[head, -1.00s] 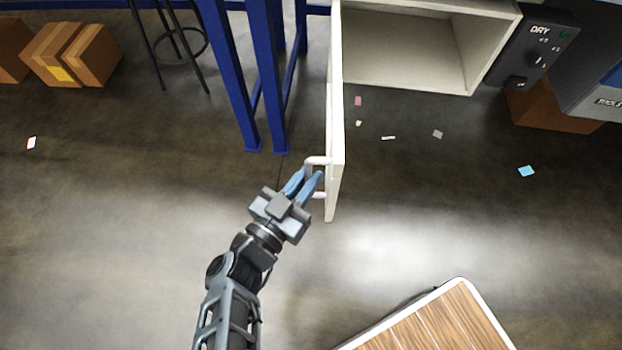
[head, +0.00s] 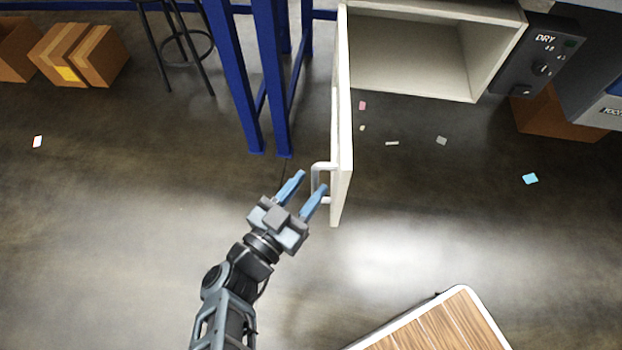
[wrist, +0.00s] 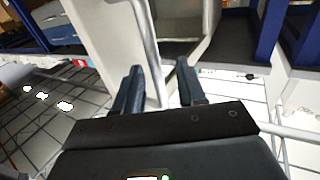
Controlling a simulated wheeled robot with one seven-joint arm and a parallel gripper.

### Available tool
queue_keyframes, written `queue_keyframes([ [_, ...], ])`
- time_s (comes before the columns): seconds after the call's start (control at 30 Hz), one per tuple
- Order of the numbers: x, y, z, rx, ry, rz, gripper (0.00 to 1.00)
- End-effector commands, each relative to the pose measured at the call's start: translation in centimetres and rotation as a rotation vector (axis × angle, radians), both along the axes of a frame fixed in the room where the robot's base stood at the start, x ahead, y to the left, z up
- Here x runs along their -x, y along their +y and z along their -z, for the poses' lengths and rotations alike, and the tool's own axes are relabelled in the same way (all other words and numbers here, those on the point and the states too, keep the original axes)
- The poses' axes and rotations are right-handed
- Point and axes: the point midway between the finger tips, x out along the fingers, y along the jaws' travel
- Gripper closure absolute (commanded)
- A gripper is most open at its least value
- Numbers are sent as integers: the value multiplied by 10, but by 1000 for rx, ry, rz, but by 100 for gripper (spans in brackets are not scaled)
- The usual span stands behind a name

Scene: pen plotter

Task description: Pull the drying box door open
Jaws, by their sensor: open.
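The drying box (head: 490,62) is pale, with a dark control panel marked DRY at its right. Its door (head: 342,130) is swung wide open, seen nearly edge-on, and the box interior shows empty. The door's white bar handle (head: 315,180) sticks out on the left side near the free end. My gripper (head: 307,183) is open, with its blue fingers spread. One fingertip is close to the handle in the head view; whether they touch I cannot tell. In the wrist view the handle bar (wrist: 148,45) runs down toward the space between the open fingers (wrist: 160,80).
A blue-legged frame (head: 255,90) stands left of the door, with a dark stool (head: 180,45) and cardboard boxes (head: 80,55) farther left. A wood-topped surface (head: 440,325) is at the bottom right. Small scraps lie on the floor. Floor left of my gripper is clear.

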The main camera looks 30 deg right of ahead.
Motion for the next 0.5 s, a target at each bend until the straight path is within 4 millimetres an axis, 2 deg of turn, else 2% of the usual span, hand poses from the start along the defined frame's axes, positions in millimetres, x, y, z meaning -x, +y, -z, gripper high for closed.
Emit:
queue_keyframes([
  [0.2,18,33,-1,-1,0,-2,60],
  [0.5,29,51,-1,2,-1,1,60],
])
